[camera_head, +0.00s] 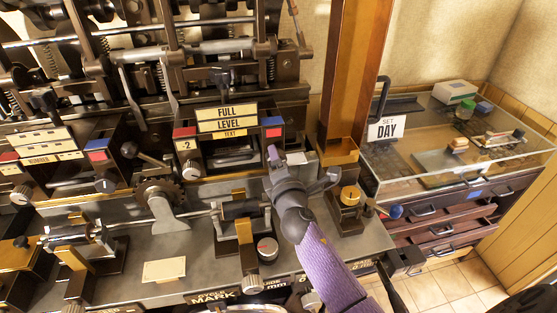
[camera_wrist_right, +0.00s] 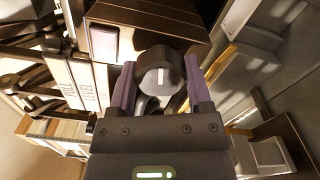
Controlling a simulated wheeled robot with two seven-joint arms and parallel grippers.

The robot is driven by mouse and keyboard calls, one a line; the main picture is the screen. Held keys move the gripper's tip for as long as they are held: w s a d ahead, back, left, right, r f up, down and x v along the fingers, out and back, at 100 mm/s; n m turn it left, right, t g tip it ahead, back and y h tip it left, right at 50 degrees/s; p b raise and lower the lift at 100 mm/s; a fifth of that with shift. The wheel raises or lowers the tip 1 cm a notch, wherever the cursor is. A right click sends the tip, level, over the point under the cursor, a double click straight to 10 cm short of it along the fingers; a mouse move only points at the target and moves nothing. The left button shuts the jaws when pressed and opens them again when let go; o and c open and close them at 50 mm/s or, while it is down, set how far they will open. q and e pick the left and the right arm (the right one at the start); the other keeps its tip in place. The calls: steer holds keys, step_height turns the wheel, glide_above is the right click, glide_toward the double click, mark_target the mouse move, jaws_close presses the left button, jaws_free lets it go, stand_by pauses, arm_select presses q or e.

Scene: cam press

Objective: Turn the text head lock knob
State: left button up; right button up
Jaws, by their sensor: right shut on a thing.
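The text head is a dark box on the press under a sign (camera_head: 226,121) reading FULL LEVEL TEXT. Its lock knob (camera_wrist_right: 158,74) shows in the right wrist view as a dark round knob with a grey face and a near-vertical white line. My right gripper (camera_head: 272,158) is at the right front of the head and hides the knob in the head view. In the right wrist view the purple fingers of my right gripper (camera_wrist_right: 160,88) are shut on the knob, one on each side. My left gripper is not in view.
The number head (camera_head: 58,162) is at the left, with a similar dark knob (camera_head: 128,149). A silver knob (camera_head: 191,172) is at the text head's left. A brown column (camera_head: 353,70) stands close right of my gripper. A glass case (camera_head: 400,183) stands farther right.

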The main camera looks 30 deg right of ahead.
steer(key=shift+f+n, duration=0.1)
steer(key=shift+n, duration=0.9)
steer(key=o, duration=1.3)
steer(key=v, duration=1)
